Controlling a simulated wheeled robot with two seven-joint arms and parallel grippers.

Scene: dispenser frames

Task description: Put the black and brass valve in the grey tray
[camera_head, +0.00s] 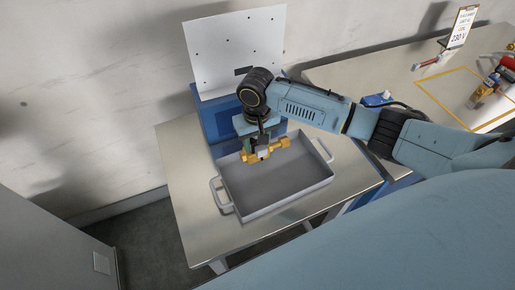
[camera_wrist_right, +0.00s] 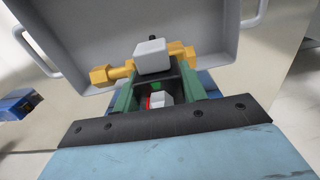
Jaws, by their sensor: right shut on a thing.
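The brass valve with a dark middle (camera_head: 280,144) is over the back part of the grey tray (camera_head: 285,207) in the head view. My right gripper (camera_head: 262,153) is shut on the valve from above. In the right wrist view the valve (camera_wrist_right: 118,72) lies crosswise between the fingers of my right gripper (camera_wrist_right: 155,75), a brass end showing on each side. The grey tray (camera_wrist_right: 85,22) is behind it in that view. I cannot tell whether the valve touches the tray floor. My left gripper is not in view.
The tray stands on a metal table (camera_head: 185,185) with a blue box and a white perforated panel (camera_head: 235,50) behind it. A second table (camera_head: 400,70) at the right holds tools, a yellow-outlined area and a sign (camera_head: 462,25). The tray floor is otherwise empty.

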